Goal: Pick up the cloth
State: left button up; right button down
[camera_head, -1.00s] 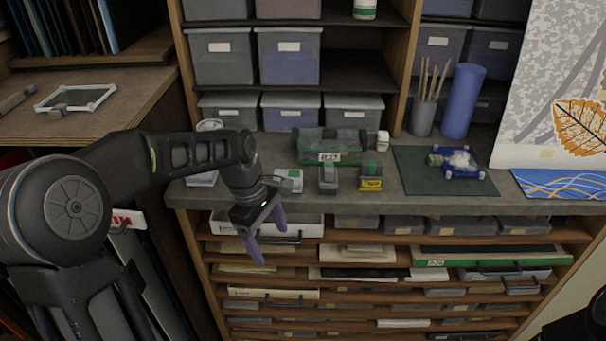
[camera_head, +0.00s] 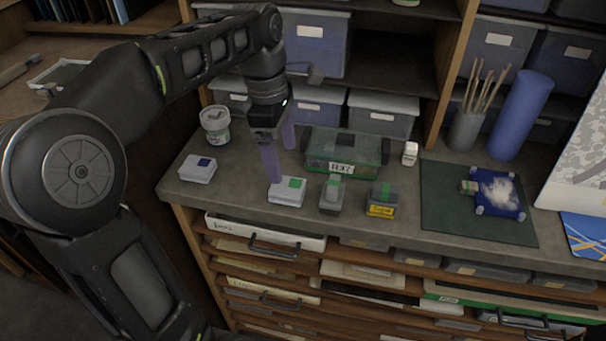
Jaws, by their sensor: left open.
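A crumpled white item that looks like the cloth (camera_head: 497,191) lies on a small blue pad or tray with pale corners (camera_head: 511,213), on the dark green mat (camera_head: 455,219) at the right of the worktop. My left gripper (camera_head: 280,162) has purple fingers pointing down, spread apart with nothing between them. It hangs above the left part of the worktop, behind the white box with a green patch, well to the left of the cloth. My right gripper is not in view.
A clear green-edged case (camera_head: 345,152), a white box with a green patch (camera_head: 287,191), a grey-green block (camera_head: 332,195) and a yellow-labelled block (camera_head: 382,200) stand near the gripper. A jar (camera_head: 215,126) is at left. A blue cylinder (camera_head: 521,115) and a cup of sticks (camera_head: 465,130) stand behind the mat.

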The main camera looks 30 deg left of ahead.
aim_at(287, 186)
pick_arm(q)
jog(key=shift+s+r, duration=0.1)
jog(key=shift+s, duration=0.25)
jog(key=shift+w+d+f, duration=0.1)
jog(key=shift+f, duration=0.6)
jog(key=shift+w+d+f, duration=0.1)
jog(key=shift+f, duration=0.55)
jog(key=shift+f, duration=0.1)
jog(key=f, duration=0.5)
jog(key=shift+d, duration=0.35)
jog(key=shift+c, duration=0.6)
jog(key=c, duration=1.3)
